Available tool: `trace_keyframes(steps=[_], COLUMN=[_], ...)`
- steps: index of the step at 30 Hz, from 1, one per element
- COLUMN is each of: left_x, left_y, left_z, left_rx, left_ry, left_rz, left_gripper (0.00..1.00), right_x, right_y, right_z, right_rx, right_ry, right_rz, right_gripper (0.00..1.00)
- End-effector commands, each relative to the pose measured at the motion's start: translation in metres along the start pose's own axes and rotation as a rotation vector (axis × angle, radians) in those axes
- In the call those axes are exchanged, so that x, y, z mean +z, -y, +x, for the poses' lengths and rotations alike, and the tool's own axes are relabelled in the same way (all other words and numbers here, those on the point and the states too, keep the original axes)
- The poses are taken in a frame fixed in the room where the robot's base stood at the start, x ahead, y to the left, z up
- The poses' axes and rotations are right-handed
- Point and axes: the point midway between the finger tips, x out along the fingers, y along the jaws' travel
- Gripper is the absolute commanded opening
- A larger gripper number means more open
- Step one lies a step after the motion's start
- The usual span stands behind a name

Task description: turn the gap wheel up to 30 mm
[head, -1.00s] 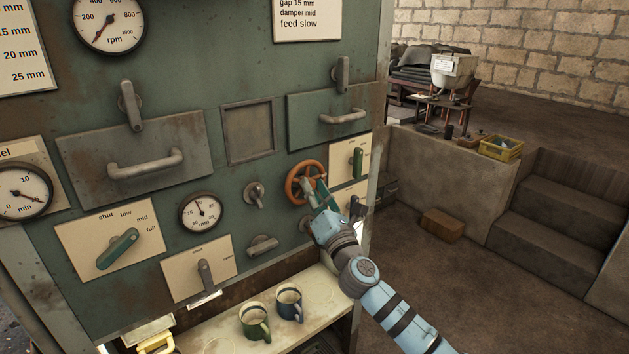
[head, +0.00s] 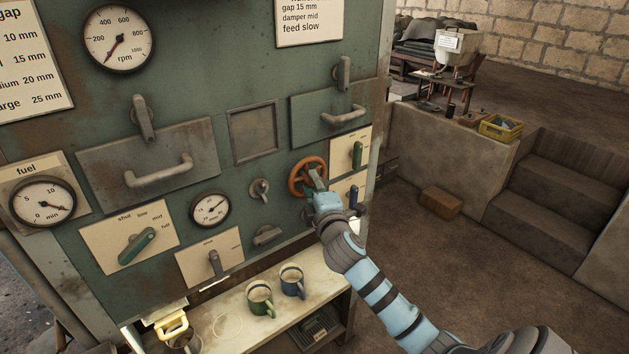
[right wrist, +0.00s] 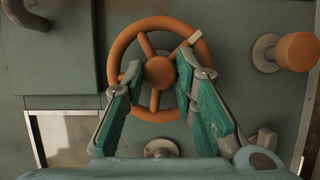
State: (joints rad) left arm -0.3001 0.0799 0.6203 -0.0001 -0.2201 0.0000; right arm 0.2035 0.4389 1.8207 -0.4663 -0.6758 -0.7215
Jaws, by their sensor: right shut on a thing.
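The orange gap wheel (head: 295,180) is on the green panel, left of the lever plates at the panel's right side. In the right wrist view it faces me as a spoked wheel (right wrist: 123,41) with a pale mark at its upper right. My right gripper (head: 319,179) is shut on the wheel; its fingers (right wrist: 162,74) reach in on either side of the hub. They partly hide the wheel in the head view. The round mm gauge (head: 203,216) is left of the wheel, its needle pointing up and right; its numbers are too small to read surely. My left gripper is not in view.
A grey knob (head: 260,190) sits between gauge and wheel. An orange knob (right wrist: 297,51) is right of the wheel in the wrist view. Below, a shelf (head: 230,325) holds a green mug (head: 260,298) and a blue mug (head: 292,281). Floor to the right is mostly clear.

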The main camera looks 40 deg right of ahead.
Motion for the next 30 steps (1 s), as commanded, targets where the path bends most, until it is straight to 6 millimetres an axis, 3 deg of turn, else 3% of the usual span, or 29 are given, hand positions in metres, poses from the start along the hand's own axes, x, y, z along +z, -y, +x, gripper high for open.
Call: trace_keyframes(steps=[18, 30], left_x=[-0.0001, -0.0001], left_y=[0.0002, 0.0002], left_z=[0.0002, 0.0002], left_rx=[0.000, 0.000], left_ry=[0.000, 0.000], left_rz=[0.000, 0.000], left_gripper=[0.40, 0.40], right_x=[0.0012, 0.0018], right_y=[-0.0040, -0.0045], right_z=[0.0007, 0.0010], right_rx=[-0.209, -0.284], right_ry=[0.000, 0.000], right_rz=[0.511, 0.690], right_gripper=[0.00, 0.00])
